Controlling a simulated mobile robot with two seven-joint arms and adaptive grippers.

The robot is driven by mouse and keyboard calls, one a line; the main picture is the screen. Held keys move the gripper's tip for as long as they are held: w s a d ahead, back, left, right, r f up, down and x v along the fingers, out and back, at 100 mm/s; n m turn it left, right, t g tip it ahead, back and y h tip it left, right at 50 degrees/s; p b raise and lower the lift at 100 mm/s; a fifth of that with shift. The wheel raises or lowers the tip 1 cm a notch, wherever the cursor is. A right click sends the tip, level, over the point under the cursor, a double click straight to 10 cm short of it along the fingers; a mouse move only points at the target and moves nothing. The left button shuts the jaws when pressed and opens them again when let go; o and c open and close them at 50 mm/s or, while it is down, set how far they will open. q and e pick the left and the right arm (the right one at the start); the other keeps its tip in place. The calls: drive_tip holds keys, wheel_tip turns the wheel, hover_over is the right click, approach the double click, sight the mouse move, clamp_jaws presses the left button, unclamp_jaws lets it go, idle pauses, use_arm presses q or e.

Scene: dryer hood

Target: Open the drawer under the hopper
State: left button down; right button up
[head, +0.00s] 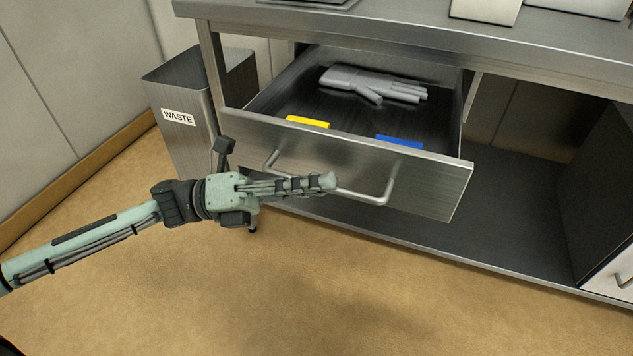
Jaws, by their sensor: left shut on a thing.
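The steel drawer (430,191) under the bench top stands pulled out, with its inside showing. Its bar handle (388,184) runs across the front panel. My left gripper (328,182) comes in from the left and is shut on the handle, hiding the handle's middle. Inside the drawer lie a grey glove (372,84), a yellow card (308,122) and a blue card (399,142). The hopper cannot be made out in this view. My right gripper is not in view.
A metal waste bin (183,125) stands left of the drawer, close to the bench leg. The steel bench top (400,32) is above the drawer, and a lower shelf (500,220) is below. A dark cabinet (600,190) stands at the right. The floor in front is clear.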

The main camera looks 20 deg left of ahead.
use_arm(q)
drive_tip(key=c, duration=1.6)
unclamp_jaws()
drive_tip(key=v, duration=1.2)
drive_tip(key=shift+a, duration=0.1)
